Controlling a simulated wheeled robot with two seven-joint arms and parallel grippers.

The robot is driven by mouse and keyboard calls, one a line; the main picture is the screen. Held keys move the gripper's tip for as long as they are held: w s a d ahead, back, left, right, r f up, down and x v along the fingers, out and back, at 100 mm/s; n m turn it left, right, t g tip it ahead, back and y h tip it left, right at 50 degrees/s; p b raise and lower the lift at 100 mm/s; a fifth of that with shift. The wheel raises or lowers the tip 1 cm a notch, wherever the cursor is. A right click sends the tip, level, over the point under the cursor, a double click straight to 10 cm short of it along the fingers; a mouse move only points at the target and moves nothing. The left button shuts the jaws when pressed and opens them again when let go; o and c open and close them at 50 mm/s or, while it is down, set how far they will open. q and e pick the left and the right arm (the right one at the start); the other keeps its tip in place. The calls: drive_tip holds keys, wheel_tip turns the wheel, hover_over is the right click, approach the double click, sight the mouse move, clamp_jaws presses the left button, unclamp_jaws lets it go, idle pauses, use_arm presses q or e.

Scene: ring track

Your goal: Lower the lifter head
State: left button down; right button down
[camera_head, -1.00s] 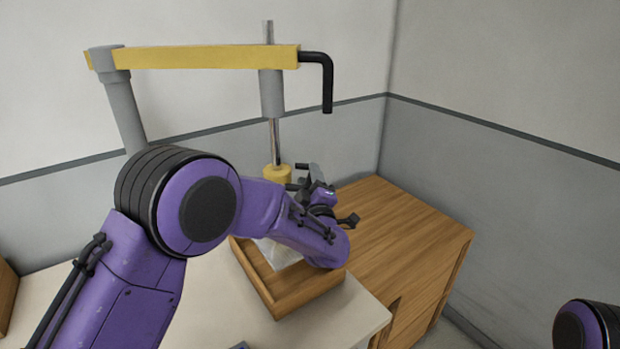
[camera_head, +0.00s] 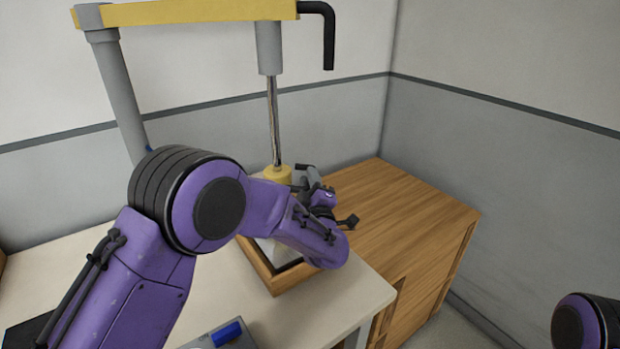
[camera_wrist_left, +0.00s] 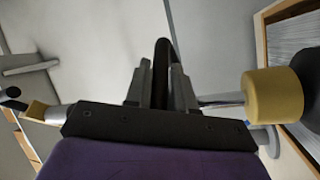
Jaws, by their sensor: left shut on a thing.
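The lifter has a yellow beam (camera_head: 190,12) on a grey post (camera_head: 120,95), with a grey sleeve (camera_head: 269,48) and a long steel rod (camera_head: 273,120) hanging from it. The yellow lifter head (camera_head: 277,174) is at the rod's lower end, above a wooden tray; it also shows in the left wrist view (camera_wrist_left: 273,97). My left gripper (camera_head: 308,178) is just right of the head. In the left wrist view the gripper (camera_wrist_left: 161,85) is shut on a black bar (camera_wrist_left: 162,65). What the bar joins is hidden. My right gripper is out of view.
The wooden tray (camera_head: 285,280) holds a pale item, partly behind my left arm, on the light table (camera_head: 355,300). A wooden cabinet (camera_head: 410,220) stands to the right. A black crank (camera_head: 329,40) hangs from the beam's end. A blue piece (camera_head: 227,334) lies at the front.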

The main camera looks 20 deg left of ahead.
use_arm(q)
drive_tip(key=c, duration=1.1)
unclamp_jaws()
drive_tip(key=shift+r, duration=0.3)
drive_tip(key=shift+o, duration=0.2)
drive_tip(key=shift+s+d+f, duration=0.2)
drive_tip(key=shift+s, duration=0.1)
drive_tip(key=b+v, duration=0.3)
drive_tip(key=v, duration=0.6)
drive_tip(key=shift+s+d, duration=0.15)
drive_tip(key=shift+s, duration=0.2)
